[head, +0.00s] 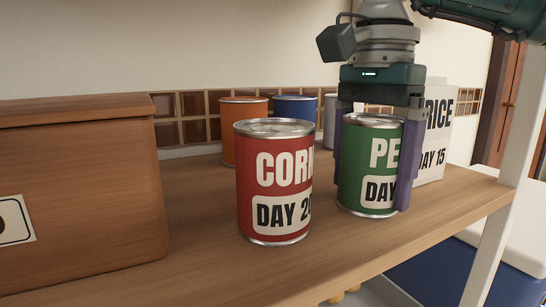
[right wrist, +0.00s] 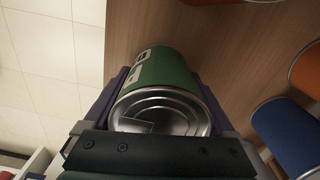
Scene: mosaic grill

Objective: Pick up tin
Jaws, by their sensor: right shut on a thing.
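A green tin (head: 368,160) with a label reading "PE" and "DAY" stands upright on the wooden shelf. A red tin (head: 273,180) labelled "CORN" stands to its left and nearer to me. My right gripper (head: 375,175) comes down from above and is shut on the green tin, one purple finger on each side. In the right wrist view the green tin (right wrist: 165,85) sits between the fingers, its silver lid facing the camera. I cannot tell whether its base touches the shelf. My left gripper is not in view.
An orange can (head: 243,130) and a blue can (head: 295,108) stand behind. A white rice box (head: 436,140) is right of the gripper. A wooden box (head: 85,190) fills the left. The shelf's front edge (head: 420,233) is close by.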

